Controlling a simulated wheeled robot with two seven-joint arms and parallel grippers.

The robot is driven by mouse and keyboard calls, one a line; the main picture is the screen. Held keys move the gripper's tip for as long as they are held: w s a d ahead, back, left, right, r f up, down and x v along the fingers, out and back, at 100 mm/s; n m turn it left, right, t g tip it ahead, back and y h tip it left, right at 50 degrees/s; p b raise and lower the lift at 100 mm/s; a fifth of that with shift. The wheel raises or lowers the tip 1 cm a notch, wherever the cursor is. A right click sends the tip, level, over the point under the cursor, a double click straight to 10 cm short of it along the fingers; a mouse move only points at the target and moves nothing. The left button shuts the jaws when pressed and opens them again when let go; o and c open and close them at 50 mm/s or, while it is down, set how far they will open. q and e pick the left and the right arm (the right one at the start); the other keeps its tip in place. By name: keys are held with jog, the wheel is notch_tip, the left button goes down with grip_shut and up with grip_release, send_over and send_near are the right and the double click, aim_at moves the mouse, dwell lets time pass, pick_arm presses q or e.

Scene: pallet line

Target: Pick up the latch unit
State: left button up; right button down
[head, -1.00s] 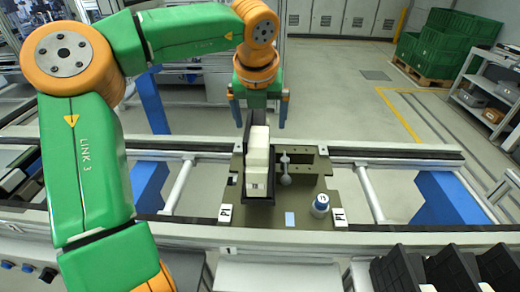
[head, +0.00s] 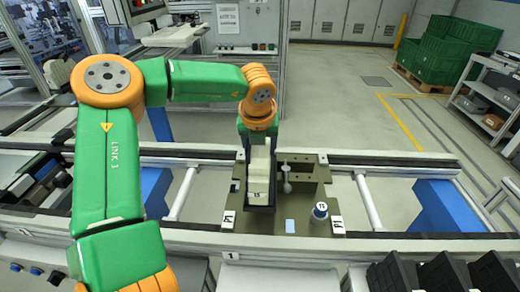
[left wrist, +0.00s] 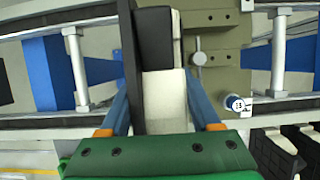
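In the left wrist view the pale block (left wrist: 166,112) lies end to end with a black part (left wrist: 153,38), beside the holder's dark wall (left wrist: 129,60). My left gripper (head: 258,146) is over the block's far end and hides it from the head view. Its blue fingers (left wrist: 158,90) are apart, one on each side of block and holder; contact cannot be told. My right gripper is out of view.
A grey rod with a round knob (head: 287,186) stands just right of the holder. Conveyor rails (head: 395,160) run along both sides. Black bins (head: 445,270) stand at the front right.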

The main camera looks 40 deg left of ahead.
pick_arm(q)
jog(key=shift+a, duration=0.1)
grip_shut()
jog(key=shift+w, duration=0.1)
jog(key=shift+r, duration=0.1)
